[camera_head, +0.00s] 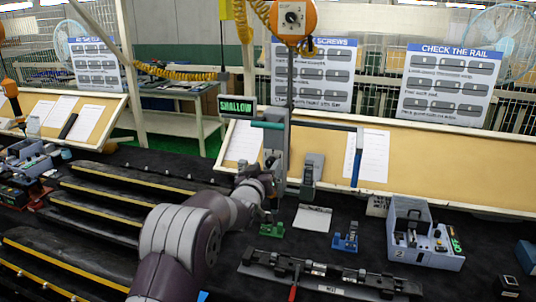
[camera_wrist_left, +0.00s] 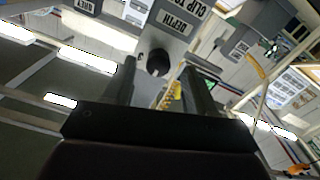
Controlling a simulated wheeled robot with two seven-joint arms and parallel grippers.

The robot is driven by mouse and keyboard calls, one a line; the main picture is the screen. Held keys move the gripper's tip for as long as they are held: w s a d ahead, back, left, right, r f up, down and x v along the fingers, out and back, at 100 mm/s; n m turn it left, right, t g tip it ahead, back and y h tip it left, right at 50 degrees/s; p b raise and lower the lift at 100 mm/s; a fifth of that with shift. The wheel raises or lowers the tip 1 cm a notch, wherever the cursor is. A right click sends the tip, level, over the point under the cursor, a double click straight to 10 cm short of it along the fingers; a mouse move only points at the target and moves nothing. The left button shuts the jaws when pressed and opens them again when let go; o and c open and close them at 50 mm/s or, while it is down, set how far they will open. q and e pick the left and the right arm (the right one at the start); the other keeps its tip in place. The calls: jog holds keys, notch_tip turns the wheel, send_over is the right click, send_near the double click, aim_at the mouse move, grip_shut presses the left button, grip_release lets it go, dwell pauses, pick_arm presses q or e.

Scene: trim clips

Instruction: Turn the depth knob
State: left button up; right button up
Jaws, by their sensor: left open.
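The depth knob (camera_wrist_left: 158,62) is a dark round knob on a grey panel with a DEPTH label (camera_wrist_left: 178,24) in the left wrist view. My left gripper (camera_wrist_left: 162,88) is open, with one dark finger to each side of the knob in that view. I cannot tell whether the fingers touch it. In the head view my left gripper (camera_head: 268,183) is at the lower front of the grey post fixture (camera_head: 275,145), and the knob is hidden there. A display (camera_head: 237,107) beside the fixture reads SHALLOW in green. My right gripper is not in view.
A long dark rail (camera_head: 330,278) lies at the front. A grey box (camera_head: 425,240), a blue clip block (camera_head: 345,240) and a green one (camera_head: 272,229) stand on the dark table. A sloped board (camera_head: 440,175) runs behind. An orange balancer (camera_head: 292,18) hangs above.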

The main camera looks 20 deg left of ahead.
pick_arm(q)
jog(key=shift+w, duration=0.8)
jog(key=shift+w+d+p, duration=0.2)
jog(key=shift+w+p, duration=0.1)
jog(key=shift+w, duration=0.05)
jog(key=shift+s, duration=0.1)
jog(key=shift+s, duration=0.1)
